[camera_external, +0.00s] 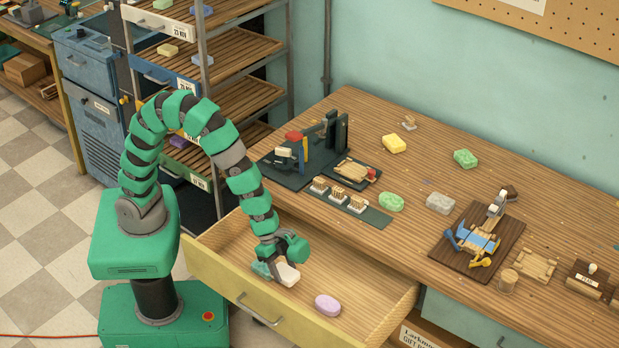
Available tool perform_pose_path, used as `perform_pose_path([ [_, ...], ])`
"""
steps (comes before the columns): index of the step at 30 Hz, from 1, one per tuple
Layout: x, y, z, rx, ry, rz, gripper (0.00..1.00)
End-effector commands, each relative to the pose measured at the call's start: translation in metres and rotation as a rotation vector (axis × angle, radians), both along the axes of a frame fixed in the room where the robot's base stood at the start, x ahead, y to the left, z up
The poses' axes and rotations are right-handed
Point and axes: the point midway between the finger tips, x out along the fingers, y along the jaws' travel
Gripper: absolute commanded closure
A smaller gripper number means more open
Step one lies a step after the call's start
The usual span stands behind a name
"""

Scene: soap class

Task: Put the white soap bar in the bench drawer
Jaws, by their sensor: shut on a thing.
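The white soap bar (288,275) is between the jaws of my gripper (281,266), inside the outline of the open bench drawer (362,310). My gripper is shut on the bar and points down, near the left middle of the drawer. I cannot tell whether the bar touches the drawer floor. A lilac soap bar (328,305) lies on the drawer floor to the right of my gripper. The drawer is pulled out from under the wooden bench (420,260).
On the bench lie a yellow soap (394,144), green soaps (391,202) and a grey-white soap (440,203). A dark board with a clamp-like tool (478,238) stands at right. A shelf rack (240,98) stands behind my arm. The drawer's right part is clear.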

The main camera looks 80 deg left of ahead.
Motion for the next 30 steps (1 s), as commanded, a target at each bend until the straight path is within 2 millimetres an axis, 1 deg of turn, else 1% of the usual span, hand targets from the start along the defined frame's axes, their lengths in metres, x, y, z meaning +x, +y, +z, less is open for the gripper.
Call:
perform_pose_path([
  [1, 0.008, -0.005, -0.003, 0.000, 0.000, -0.001, 0.75],
  [3, 0.017, -0.009, -0.004, 0.001, -0.001, 0.001, 0.75],
  [7, 0.027, -0.015, -0.004, 0.001, -0.001, -0.001, 0.75],
  [11, 0.029, -0.017, -0.006, 0.001, 0.002, 0.000, 0.75],
  [14, 0.029, -0.017, -0.015, 0.000, 0.003, 0.001, 0.75],
  [18, 0.029, -0.017, -0.034, 0.001, 0.001, 0.000, 0.75],
  [20, 0.029, -0.017, -0.039, 0.001, 0.001, 0.000, 0.75],
  [30, 0.029, -0.017, -0.040, 0.001, 0.001, 0.000, 0.75],
])
